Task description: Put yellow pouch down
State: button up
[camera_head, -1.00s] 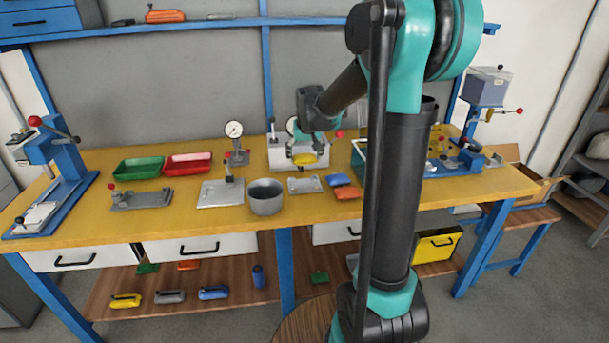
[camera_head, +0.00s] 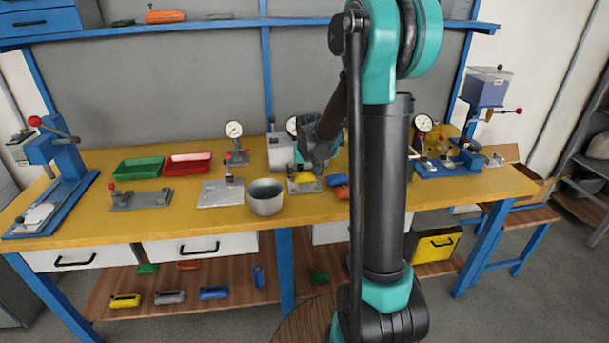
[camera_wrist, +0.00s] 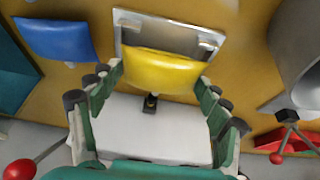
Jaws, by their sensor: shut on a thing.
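The yellow pouch (camera_head: 303,177) is between the fingers of my gripper (camera_head: 310,167). The wrist view shows the pouch (camera_wrist: 160,72) lying across between the two green-padded fingers (camera_wrist: 160,80), which grip it at its ends. Below and behind it in that view is a grey metal plate (camera_wrist: 165,30) with small clips. In the head view the pouch is over this plate (camera_head: 305,187), and I cannot tell whether it touches it. Part of the plate is hidden by the pouch.
A blue pouch (camera_head: 337,180) and an orange pouch (camera_head: 342,192) lie to the right of the plate. A grey pot (camera_head: 265,203) stands to its left. A white machine (camera_head: 281,153) stands behind. Red (camera_head: 187,164) and green (camera_head: 138,168) trays are further left.

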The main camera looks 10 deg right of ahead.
jog(key=shift+f, duration=0.25)
jog(key=shift+f, duration=0.25)
jog(key=o, duration=1)
jog(key=shift+r, duration=0.3)
jog(key=v, duration=1.2)
jog(key=s+d+f, duration=0.1)
jog(key=s+f, duration=0.3)
jog(key=s, duration=0.4)
jog(key=s+d+f, duration=0.1)
jog(key=s+f, duration=0.4)
jog(key=s, duration=0.4)
jog(key=s+d+f, duration=0.2)
jog(key=s+f, duration=0.2)
jog(key=s, duration=0.4)
jog(key=shift+s+f, duration=0.15)
jog(key=shift+s, duration=0.25)
